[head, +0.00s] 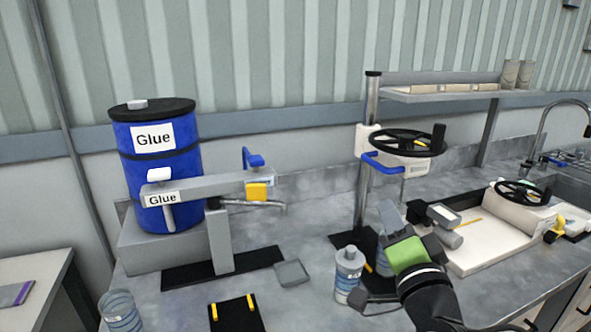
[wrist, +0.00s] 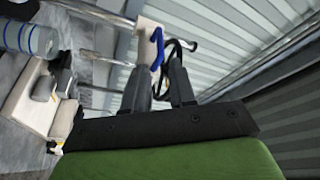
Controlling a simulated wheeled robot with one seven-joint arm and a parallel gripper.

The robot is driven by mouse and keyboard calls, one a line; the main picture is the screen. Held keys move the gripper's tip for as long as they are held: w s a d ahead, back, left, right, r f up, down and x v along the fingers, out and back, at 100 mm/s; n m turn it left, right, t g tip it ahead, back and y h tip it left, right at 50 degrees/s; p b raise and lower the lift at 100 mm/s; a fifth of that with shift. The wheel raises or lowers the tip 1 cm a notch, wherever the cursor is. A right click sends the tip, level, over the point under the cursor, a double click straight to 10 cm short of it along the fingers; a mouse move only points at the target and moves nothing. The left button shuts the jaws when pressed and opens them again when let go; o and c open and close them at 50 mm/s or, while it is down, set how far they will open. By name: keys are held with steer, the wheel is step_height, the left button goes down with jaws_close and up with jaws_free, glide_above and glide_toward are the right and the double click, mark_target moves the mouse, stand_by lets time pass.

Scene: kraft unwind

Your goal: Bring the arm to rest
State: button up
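My gripper (head: 402,222) is raised over the counter in the right half of the head view, beside the press stand, with its green body (head: 407,254) showing. In the wrist view my gripper's two grey fingers (wrist: 160,80) stand apart with nothing visible between them. A blue handle and a dark wheel show behind the fingers. Part of the fingers is hard to make out in the head view against the clutter behind.
A blue glue drum (head: 160,180) stands on the left. A clear bottle (head: 349,272) stands just left of my gripper. The press handwheel (head: 408,142) is above and behind it. A white tray (head: 490,243) is to the right. A black mat (head: 236,314) lies in front.

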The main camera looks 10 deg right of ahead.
steer(key=s+a+f+n+g+y+p, duration=0.3)
steer(key=s+a+n+g+y+p, duration=0.15)
steer(key=a+n+g, duration=0.4)
steer(key=s+f+n+g+h+p, duration=0.1)
steer(key=s+n+g+p, duration=0.1)
steer(key=s, duration=0.5)
steer(key=s+f+n+g+h+p, duration=0.1)
steer(key=s+n+g+p, duration=0.1)
steer(key=s, duration=0.5)
steer(key=shift+s+d+f+g+p, duration=0.15)
steer(key=shift+s+f+g+p, duration=0.35)
steer(key=shift+g, duration=0.45)
steer(key=shift+w+r, duration=0.1)
steer(key=shift+w, duration=0.05)
